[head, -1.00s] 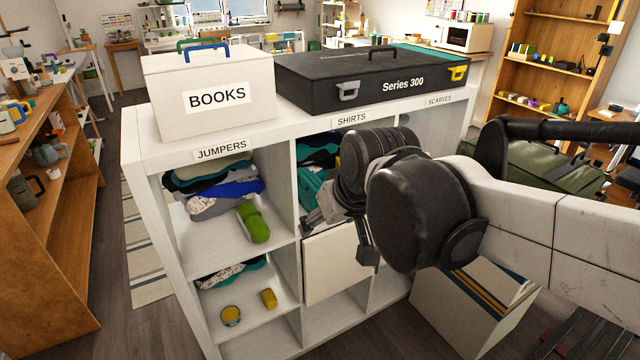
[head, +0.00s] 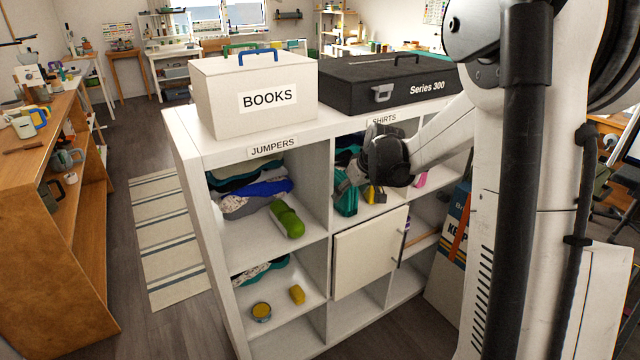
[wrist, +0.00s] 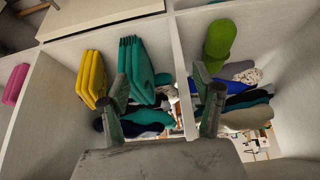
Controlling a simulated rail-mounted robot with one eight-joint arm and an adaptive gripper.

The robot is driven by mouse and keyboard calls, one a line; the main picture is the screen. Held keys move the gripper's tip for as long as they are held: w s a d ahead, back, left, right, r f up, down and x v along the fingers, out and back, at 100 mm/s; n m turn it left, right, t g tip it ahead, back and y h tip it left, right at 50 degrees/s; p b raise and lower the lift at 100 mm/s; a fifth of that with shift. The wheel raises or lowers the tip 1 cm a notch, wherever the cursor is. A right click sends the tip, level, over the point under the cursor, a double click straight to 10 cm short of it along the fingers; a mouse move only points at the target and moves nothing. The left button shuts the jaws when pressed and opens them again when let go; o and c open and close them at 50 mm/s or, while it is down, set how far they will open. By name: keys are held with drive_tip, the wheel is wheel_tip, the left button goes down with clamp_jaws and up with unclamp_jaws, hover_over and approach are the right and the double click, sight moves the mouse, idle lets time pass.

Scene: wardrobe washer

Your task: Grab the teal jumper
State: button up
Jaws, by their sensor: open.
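A teal folded garment (head: 235,184) lies in the stack in the JUMPERS compartment, among cream, dark, blue and patterned ones. More teal garments show in the SHIRTS compartment (head: 346,203), upright in the wrist view (wrist: 136,72), and in the cubby below the jumpers (head: 262,273). My gripper (head: 350,185) is at the front of the SHIRTS compartment, to the right of the jumper stack. In the wrist view its two fingers (wrist: 160,92) are apart and empty, spanning the divider between the two compartments. The wrist picture appears upside down.
A green rolled item (head: 287,219) lies in front of the jumper stack. Yellow garments (wrist: 92,78) stand beside the teal ones. A BOOKS box (head: 232,105) and a black case (head: 350,95) sit on the shelf top. A white door (head: 368,254) closes the cubby below the shirts.

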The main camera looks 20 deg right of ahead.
drive_tip(key=w+d+f, duration=0.5)
drive_tip(key=d+f, duration=0.2)
drive_tip(key=f, duration=0.2)
drive_tip(key=w, duration=0.5)
drive_tip(key=w+a, duration=0.1)
drive_tip(key=w, duration=0.1)
drive_tip(key=shift+w+a+f, duration=0.1)
drive_tip(key=shift+w+f, duration=0.05)
drive_tip(key=shift+w, duration=0.05)
drive_tip(key=w, duration=0.4)
drive_tip(key=shift+w+a+f, duration=0.2)
drive_tip(key=shift+a+f, duration=0.05)
drive_tip(key=shift+a, duration=0.1)
drive_tip(key=shift+f, duration=0.25)
drive_tip(key=shift+f+b, duration=0.25)
drive_tip(key=shift+b, duration=0.3)
drive_tip(key=c, duration=1.3)
drive_tip(key=shift+w+r, duration=0.1)
